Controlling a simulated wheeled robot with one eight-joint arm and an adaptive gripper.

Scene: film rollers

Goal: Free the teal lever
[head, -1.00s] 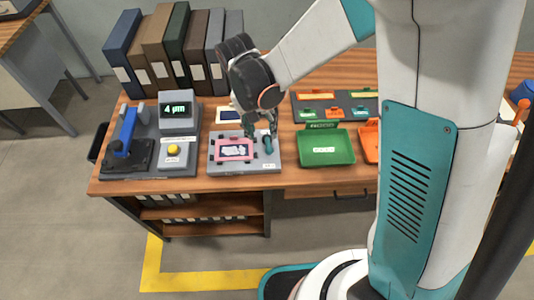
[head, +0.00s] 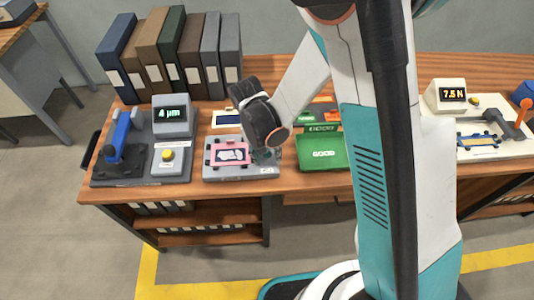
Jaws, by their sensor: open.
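The grey fixture (head: 211,172) sits on the wooden bench, with a pink frame (head: 218,163) around a dark plate with a pale patch on it. My gripper (head: 265,158) hangs over the fixture's right end, just right of the pink frame. Its jaws are open, but the fingers are small and partly covered by my dark wrist. The teal lever is at this right end. It is hidden or cannot be told apart from the fingers, so I cannot tell whether they touch it.
A gauge stand with a blue arm (head: 121,132) and a 4 µm display (head: 171,114) stands left. A green tray (head: 322,154) is close on the right. Binders (head: 190,55) line the back. A 7.5 N tester (head: 450,96) stands far right.

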